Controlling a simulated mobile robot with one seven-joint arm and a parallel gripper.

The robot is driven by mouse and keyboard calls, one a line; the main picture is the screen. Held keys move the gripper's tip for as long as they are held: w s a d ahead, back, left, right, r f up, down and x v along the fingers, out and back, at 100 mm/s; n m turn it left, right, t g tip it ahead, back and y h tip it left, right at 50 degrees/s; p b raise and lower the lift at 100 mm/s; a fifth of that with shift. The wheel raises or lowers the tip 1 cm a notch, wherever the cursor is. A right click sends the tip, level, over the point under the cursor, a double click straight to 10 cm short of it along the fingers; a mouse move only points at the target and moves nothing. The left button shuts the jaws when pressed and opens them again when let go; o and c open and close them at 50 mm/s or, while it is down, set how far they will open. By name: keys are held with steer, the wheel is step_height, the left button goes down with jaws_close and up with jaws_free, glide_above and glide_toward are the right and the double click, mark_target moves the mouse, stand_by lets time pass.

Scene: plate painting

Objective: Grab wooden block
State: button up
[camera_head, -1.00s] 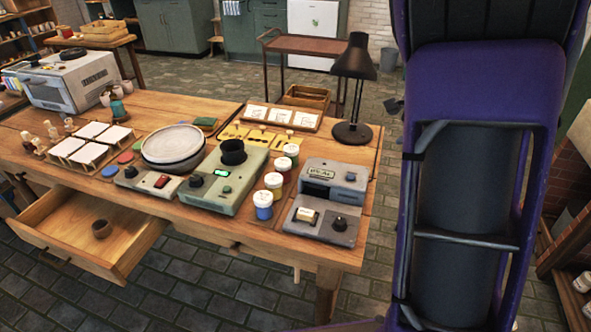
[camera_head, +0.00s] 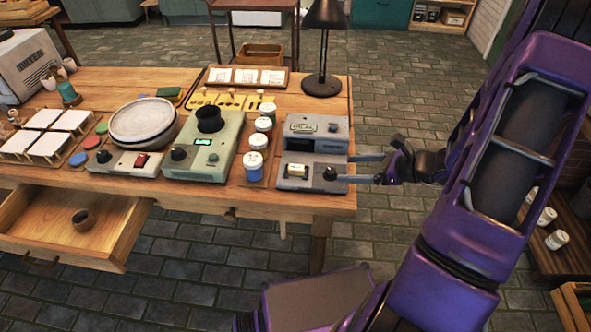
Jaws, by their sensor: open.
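A small pale block (camera_head: 297,170), which looks like the wooden block, sits on the left part of the low front section of a grey device (camera_head: 312,186) at the table's right end. A dark round knob (camera_head: 329,173) is on the same section, to the block's right. My gripper (camera_head: 345,168) comes in from the right with its two fingers apart and pointing left. The fingertips are near the device's right edge and the knob, apart from the block. Nothing is between the fingers. Their exact height above the device is hard to tell.
Jars with white lids (camera_head: 254,165) stand just left of the device. A black lamp (camera_head: 324,50) stands behind it. A green-grey unit (camera_head: 205,150) and a round pale dish (camera_head: 143,121) are further left. A drawer (camera_head: 75,235) hangs open at front left.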

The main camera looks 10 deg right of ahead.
glide_toward(302, 170)
steer(key=x, duration=0.4)
steer(key=shift+w+d+f+b, duration=0.1)
steer(key=shift+w+f+b, duration=0.2)
steer(key=shift+w, duration=0.15)
steer(key=shift+a+x, duration=0.3)
steer(key=shift+x, duration=2.35)
steer(key=shift+s+r, duration=0.2)
steer(key=shift+s, duration=0.05)
jaws_close()
